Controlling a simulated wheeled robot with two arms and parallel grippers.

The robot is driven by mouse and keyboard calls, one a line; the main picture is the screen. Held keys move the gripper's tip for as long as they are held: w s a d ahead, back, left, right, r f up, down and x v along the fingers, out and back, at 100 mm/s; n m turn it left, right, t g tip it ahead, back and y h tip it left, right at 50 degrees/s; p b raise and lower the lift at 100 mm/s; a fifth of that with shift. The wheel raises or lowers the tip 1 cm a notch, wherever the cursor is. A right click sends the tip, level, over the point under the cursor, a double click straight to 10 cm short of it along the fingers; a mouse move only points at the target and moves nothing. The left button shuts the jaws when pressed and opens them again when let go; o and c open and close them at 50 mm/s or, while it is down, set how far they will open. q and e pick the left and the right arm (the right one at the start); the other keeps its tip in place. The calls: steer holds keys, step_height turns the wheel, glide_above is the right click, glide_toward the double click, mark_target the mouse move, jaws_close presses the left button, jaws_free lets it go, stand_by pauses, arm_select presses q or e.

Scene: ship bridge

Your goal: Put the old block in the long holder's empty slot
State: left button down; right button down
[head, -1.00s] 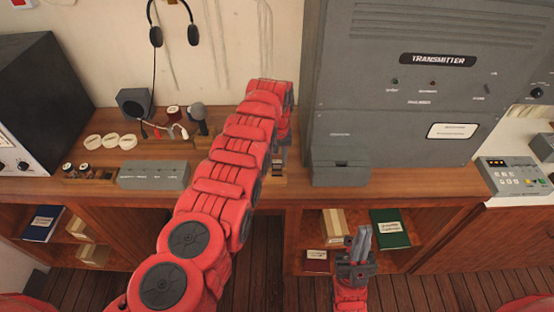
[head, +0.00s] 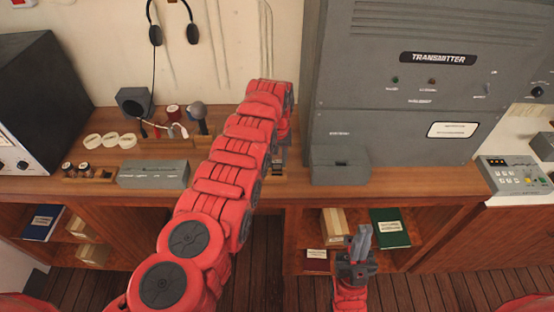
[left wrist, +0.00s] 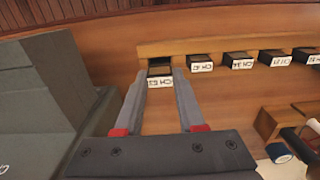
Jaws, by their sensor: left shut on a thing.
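My left gripper (left wrist: 159,84) is shut on a small dark block (left wrist: 160,72) with a white "CH" label. In the head view the left gripper (head: 278,168) is low over the desk, partly hidden by my arm. The long wooden holder (left wrist: 180,46) carries a row of similar labelled blocks (left wrist: 238,57) to the right. The held block is at the holder's left end, in line with a dark opening. It sits slightly nearer the camera than the row; I cannot tell how deep it is in. My right gripper (head: 358,246) is in front of the desk, away from the holder.
A grey box (head: 340,172) stands close right of the left gripper, before the transmitter cabinet (head: 400,120).

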arm_select(q)
steer(key=shift+f+b, duration=1.6)
steer(key=shift+f, duration=0.05)
stand_by(3.8)
steer(key=shift+c, duration=2.2)
jaws_free()
steer(key=shift+r, duration=0.15)
steer(key=shift+w+r+b, duration=0.1)
steer(key=shift+r+b, duration=0.4)
steer(key=shift+r, duration=0.25)
step_height(320, 180, up, 10)
steer(key=b, duration=0.2)
steer(key=shift+b, duration=0.4)
step_height(320, 180, up, 6)
steer(key=p, duration=0.6)
steer(key=shift+f, duration=0.2)
